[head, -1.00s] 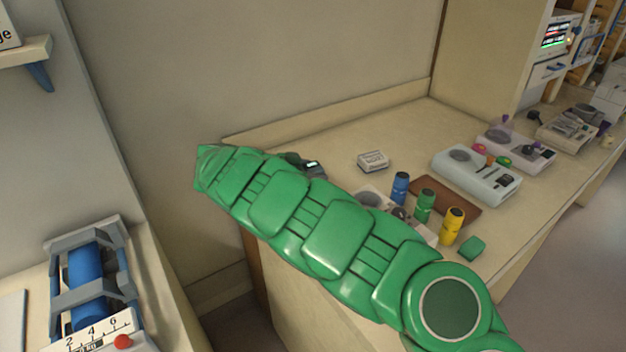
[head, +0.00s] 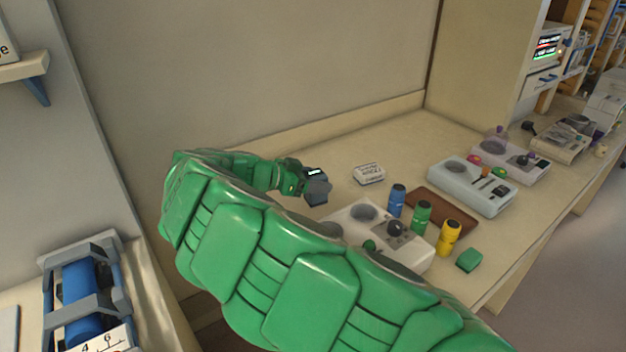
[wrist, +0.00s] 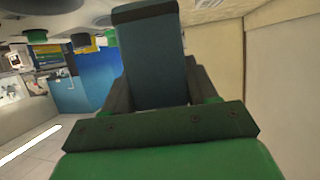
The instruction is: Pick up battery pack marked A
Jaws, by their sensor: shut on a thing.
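My gripper (head: 303,183) is above the back left of the counter, at the end of my green arm. The block also shows as a small dark shape at the gripper's tip in the head view (head: 318,190). No letter A can be read on it, so I cannot tell whether it is battery pack A. A small white box with dark lettering (head: 368,174) lies on the counter right of the gripper.
A pale device with round dials (head: 352,228) is partly hidden by my arm. Blue (head: 397,200), green (head: 421,216) and yellow (head: 448,238) cylinders stand by a brown mat (head: 450,207). A green block (head: 469,259) lies near the front edge. More devices (head: 472,188) stand right.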

